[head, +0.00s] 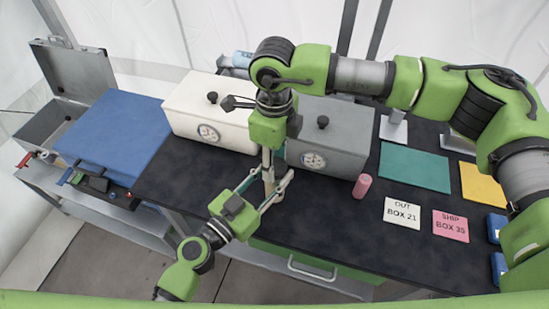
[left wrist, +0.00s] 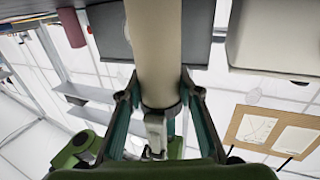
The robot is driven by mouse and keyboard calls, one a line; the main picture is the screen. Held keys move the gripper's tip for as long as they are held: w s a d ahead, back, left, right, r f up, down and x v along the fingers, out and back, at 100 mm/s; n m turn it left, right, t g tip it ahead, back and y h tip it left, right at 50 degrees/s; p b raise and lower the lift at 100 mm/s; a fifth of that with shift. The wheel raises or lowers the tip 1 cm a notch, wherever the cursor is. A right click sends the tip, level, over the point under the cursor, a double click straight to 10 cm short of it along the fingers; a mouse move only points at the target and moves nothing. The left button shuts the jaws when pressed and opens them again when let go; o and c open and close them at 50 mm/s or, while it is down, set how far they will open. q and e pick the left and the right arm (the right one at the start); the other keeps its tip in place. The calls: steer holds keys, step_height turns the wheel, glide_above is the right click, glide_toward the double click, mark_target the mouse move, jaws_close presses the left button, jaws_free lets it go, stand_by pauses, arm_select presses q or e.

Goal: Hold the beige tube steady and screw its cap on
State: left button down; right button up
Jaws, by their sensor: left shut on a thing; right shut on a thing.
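The beige tube (head: 269,187) stands roughly upright above the front part of the black table. It fills the upper middle of the left wrist view (left wrist: 160,45), which looks upside down. My left gripper (head: 273,175) comes from the front left and is shut around the tube, one finger on each side; its fingers also show in the left wrist view (left wrist: 160,98). My right gripper (head: 267,152) points straight down over the tube's top end and is shut there on the cap. The cap is mostly hidden by the fingers, so I cannot tell how it sits on the tube.
A white box (head: 190,115) and a grey box (head: 345,130), both with dials, stand close behind. A pink cylinder (head: 362,186) stands to the right. Label cards (head: 402,212) and a green mat (head: 414,166) lie farther right. A blue case (head: 115,135) is at left.

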steer(key=m, duration=2.6)
steer(key=shift+f, duration=0.1)
steer(key=m, duration=0.6)
steer(key=shift+m, duration=0.3)
